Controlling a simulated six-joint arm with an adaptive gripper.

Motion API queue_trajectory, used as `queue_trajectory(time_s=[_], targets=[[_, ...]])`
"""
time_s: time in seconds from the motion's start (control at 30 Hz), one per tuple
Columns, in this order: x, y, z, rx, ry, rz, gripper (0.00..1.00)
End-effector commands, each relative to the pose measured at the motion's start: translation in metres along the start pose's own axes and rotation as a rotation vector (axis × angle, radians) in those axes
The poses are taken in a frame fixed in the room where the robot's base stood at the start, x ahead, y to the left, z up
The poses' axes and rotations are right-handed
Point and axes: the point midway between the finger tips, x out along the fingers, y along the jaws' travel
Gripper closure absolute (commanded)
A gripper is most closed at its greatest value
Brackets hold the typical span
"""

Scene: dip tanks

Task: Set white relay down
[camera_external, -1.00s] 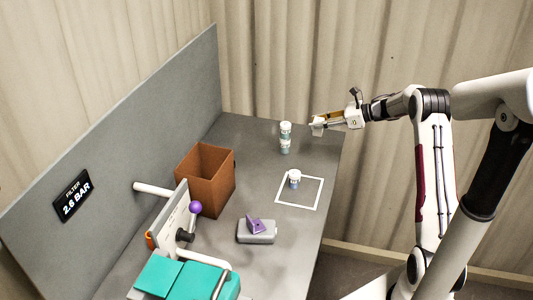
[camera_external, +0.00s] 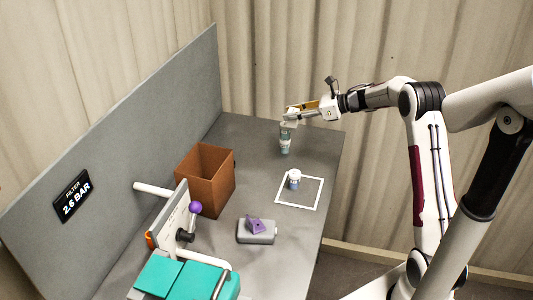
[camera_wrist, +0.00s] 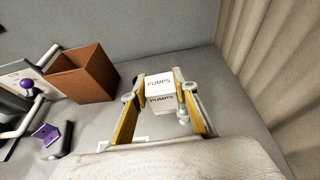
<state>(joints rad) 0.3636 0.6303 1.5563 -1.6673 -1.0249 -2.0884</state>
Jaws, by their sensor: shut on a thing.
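The white relay looks like a white box with the word PUMPS on two faces. In the wrist view the relay (camera_wrist: 159,85) sits between the two yellow-lined fingers of my gripper (camera_wrist: 160,92), which is shut on it. In the external view my gripper (camera_external: 292,112) is at the far part of the bench, above the top of the tall grey-and-white container (camera_external: 285,145) as seen from this camera. The gripper and relay hide that container's top. I cannot tell the gap between relay and container.
A small white-topped jar (camera_external: 294,180) stands in a white square outline (camera_external: 299,207). A brown open box (camera_external: 208,188) is left of it. A grey block with a purple piece (camera_external: 256,226) and a purple-knobbed lever (camera_external: 195,208) are nearer. Bare bench lies around the outline.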

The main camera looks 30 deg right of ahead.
Motion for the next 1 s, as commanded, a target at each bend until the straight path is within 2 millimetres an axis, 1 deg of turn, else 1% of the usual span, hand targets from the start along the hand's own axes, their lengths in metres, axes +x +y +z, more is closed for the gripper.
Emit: queue_trajectory(time_s=[0.03, 0.2, 0.4, 0.6, 0.7, 0.9, 1.0], targets=[[0.011, 0.012, 0.005, 0.0, 0.0, 0.004, 0.98], [0.039, 0.041, 0.015, 0.003, 0.003, 0.0, 0.98], [0.059, 0.066, 0.021, 0.008, 0.01, -0.004, 0.98], [0.073, 0.086, 0.025, 0.011, 0.018, -0.006, 0.98], [0.078, 0.084, 0.008, 0.017, 0.02, -0.007, 0.98], [0.086, 0.084, -0.013, 0.015, 0.019, -0.007, 0.98], [0.089, 0.084, -0.02, 0.014, 0.018, -0.008, 0.98]])
